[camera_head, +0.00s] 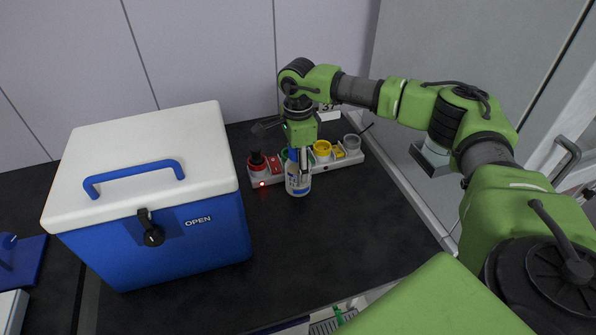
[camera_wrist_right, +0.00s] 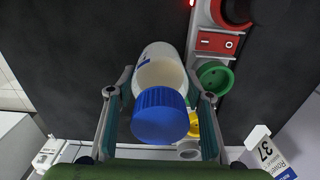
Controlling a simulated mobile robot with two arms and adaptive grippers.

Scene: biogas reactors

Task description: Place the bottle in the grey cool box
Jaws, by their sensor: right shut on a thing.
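The bottle (camera_head: 298,187) has a pale body, a label and a blue cap. It is upright in front of the heater strip; I cannot tell whether its base touches the counter. My right gripper (camera_head: 300,158) is shut on it from above. In the right wrist view the fingers lie either side of the bottle (camera_wrist_right: 160,75), with the blue cap (camera_wrist_right: 160,116) between them. The cool box (camera_head: 165,240) at the left is blue, not grey, with a closed white lid (camera_head: 120,145), a blue handle and a black latch marked OPEN. My left gripper is out of view.
A white strip (camera_head: 262,183) with red, green, yellow and grey round stations stands behind the bottle; its stations show in the right wrist view (camera_wrist_right: 215,75). A card reading 37 (camera_head: 329,112) stands behind it. The dark counter (camera_head: 330,240) is clear in front. A wall rises behind.

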